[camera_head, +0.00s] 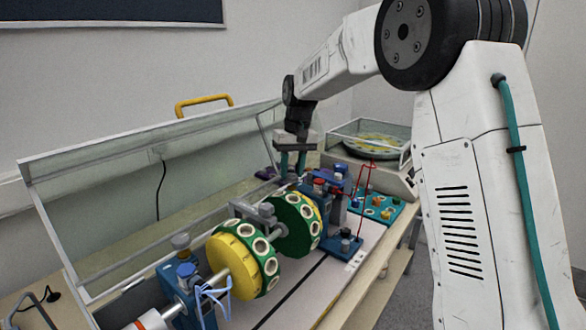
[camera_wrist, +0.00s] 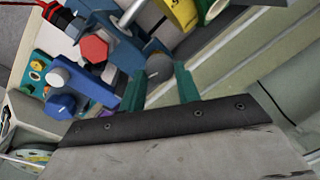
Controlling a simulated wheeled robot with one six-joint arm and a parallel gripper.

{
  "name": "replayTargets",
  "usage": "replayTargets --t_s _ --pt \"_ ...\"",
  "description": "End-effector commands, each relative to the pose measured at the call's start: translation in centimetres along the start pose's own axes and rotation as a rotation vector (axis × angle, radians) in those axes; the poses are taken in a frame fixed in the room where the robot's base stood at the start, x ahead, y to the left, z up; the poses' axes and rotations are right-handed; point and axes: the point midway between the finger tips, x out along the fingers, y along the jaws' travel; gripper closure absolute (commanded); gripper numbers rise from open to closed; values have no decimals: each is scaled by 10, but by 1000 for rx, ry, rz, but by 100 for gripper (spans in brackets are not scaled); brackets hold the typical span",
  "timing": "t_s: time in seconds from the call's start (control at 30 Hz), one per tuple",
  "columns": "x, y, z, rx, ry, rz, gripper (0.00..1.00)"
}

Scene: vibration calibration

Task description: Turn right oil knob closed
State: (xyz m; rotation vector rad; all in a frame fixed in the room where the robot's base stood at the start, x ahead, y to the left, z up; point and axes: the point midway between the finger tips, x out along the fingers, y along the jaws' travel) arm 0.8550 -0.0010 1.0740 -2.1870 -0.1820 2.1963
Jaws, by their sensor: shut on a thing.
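My gripper (camera_head: 291,165) reaches down from above behind the right blue bearing block (camera_head: 321,190). In the wrist view its two teal fingers (camera_wrist: 171,82) stand close around a small grey round knob (camera_wrist: 156,76), which looks like the right oil knob. The fingers are shut on it. In the head view this knob is hidden by the gripper and the block. A red hexagonal knob (camera_wrist: 94,49) and a blue knob (camera_wrist: 60,105) sit near it.
Yellow and green rotor discs (camera_head: 243,259) lie on the shaft left of my gripper. A raised clear cover (camera_head: 100,200) stands behind the rig. A blue-green panel with coloured sockets (camera_head: 377,208) and a glass-covered device (camera_head: 370,145) are at the right.

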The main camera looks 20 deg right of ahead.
Motion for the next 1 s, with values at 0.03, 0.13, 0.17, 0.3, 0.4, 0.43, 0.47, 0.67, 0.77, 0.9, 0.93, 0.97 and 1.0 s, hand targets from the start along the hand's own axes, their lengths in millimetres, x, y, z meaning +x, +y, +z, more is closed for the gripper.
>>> replayTargets --t_s 0.03,0.13,0.17,0.3,0.4,0.43,0.47,0.67,0.77,0.9,0.93,0.97,1.0 --pt "-1 -1 -2 -39 0 0 90" --pt "-1 -1 -2 -117 -7 0 90" --pt "-1 -1 -2 -137 -9 0 90" --pt "-2 -1 -2 -224 -19 0 90" --pt "-2 -2 -2 -270 -24 0 90" --pt "-2 -2 -2 -283 -25 0 90" --pt "-2 -2 -2 -292 -26 0 90" --pt "-2 -2 -2 -339 -30 1 90" --pt "-2 -2 -2 -347 -31 1 90" --pt "-2 -2 -2 -350 -31 1 90" --pt "-2 -2 -2 -350 -31 1 90" --pt "-2 -2 -2 -350 -31 1 90" --pt "-2 -2 -2 -350 -31 1 90"
